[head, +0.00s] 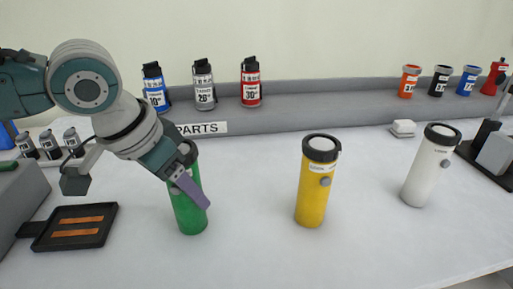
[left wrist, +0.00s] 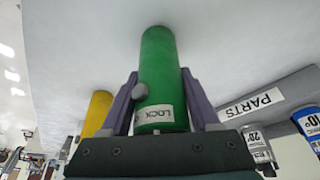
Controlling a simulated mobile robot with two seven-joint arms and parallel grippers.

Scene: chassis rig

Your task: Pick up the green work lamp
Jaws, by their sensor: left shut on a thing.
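The green work lamp (head: 187,212) stands upright on the white bench, left of the middle in the head view. My left gripper (head: 190,188) reaches down to it from the upper left and is shut on its upper part. In the left wrist view the green lamp (left wrist: 160,75) lies between the two purple fingers of my left gripper (left wrist: 160,100). Its label and round knob show there. The arm hides part of the lamp's dark top in the head view. My right gripper is not in view.
A yellow lamp (head: 312,190) and a white lamp (head: 428,170) stand to the right. A black tray (head: 103,235) with copper strips lies left of the green lamp. Several small bottles stand on the grey back ledge (head: 310,110). The front bench is clear.

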